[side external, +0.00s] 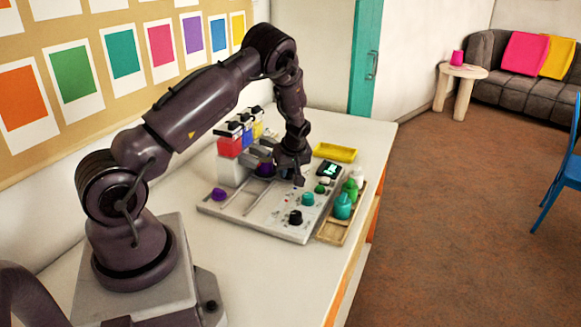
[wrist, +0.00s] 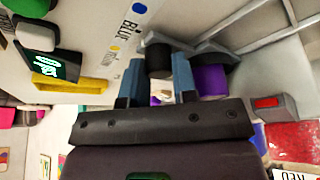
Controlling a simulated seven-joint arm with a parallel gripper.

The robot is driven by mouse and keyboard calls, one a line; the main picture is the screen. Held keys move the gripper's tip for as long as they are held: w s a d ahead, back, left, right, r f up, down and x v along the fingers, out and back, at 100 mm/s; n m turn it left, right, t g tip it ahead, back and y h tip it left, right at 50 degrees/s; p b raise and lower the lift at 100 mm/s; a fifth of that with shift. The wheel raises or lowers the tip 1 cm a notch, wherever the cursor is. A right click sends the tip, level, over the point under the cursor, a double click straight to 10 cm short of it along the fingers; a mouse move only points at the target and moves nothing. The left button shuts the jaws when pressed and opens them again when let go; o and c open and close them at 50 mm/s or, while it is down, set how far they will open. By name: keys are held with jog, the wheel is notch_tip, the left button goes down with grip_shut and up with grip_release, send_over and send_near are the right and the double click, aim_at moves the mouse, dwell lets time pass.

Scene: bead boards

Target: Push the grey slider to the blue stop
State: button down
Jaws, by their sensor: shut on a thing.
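In the wrist view, my gripper (wrist: 158,82) has its two blue-grey fingers on either side of a dark knob (wrist: 158,56), which I take for the grey slider's handle. A blue dot (wrist: 139,9) with the word BLUE beside it marks the blue stop on the pale board, further up the picture from the fingers. A yellow dot (wrist: 115,48) lies nearer. In the side view, my gripper (side external: 291,177) points down at the board (side external: 235,209), and hides what it holds.
Purple knobs (side external: 218,193) sit by the rails. Black (side external: 295,217) and teal (side external: 308,199) knobs are in front. A wooden tray (side external: 330,231) with bottles and a yellow tray (side external: 335,152) stand at the right.

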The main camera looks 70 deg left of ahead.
jog(key=c, duration=0.9)
grip_release()
jog(key=v, duration=1.3)
